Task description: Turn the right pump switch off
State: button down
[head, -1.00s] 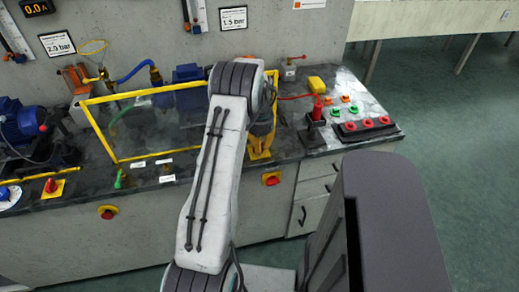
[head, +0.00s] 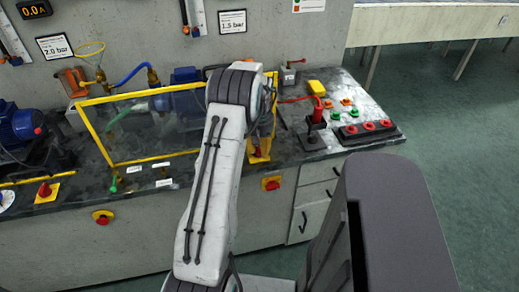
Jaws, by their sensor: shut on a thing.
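The right pump switch (head: 257,153), a red handle on a yellow plate, stands near the bench's front edge, just right of the yellow-framed clear guard. My gripper (head: 260,138) hangs down over it beyond my arm's elbow and is shut on its handle. The arm hides much of the gripper and part of the switch, so the handle's exact angle cannot be told. A similar left pump switch (head: 45,190), with a red handle on a yellow plate, is at the far left of the bench.
The clear guard (head: 140,161) stands close left of my gripper, with a blue pump (head: 186,75) behind. To the right are a red-handled lever (head: 317,112) and a red-button strip (head: 368,129). Red stop buttons (head: 271,184) (head: 103,217) sit on the bench front.

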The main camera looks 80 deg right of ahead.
aim_at(259, 148)
jog(key=shift+f+n, duration=0.1)
jog(key=shift+n, duration=0.6)
jog(key=c, duration=1)
grip_release()
notch_tip(259, 148, up, 12)
jog(key=shift+r, duration=0.1)
dwell(0.9)
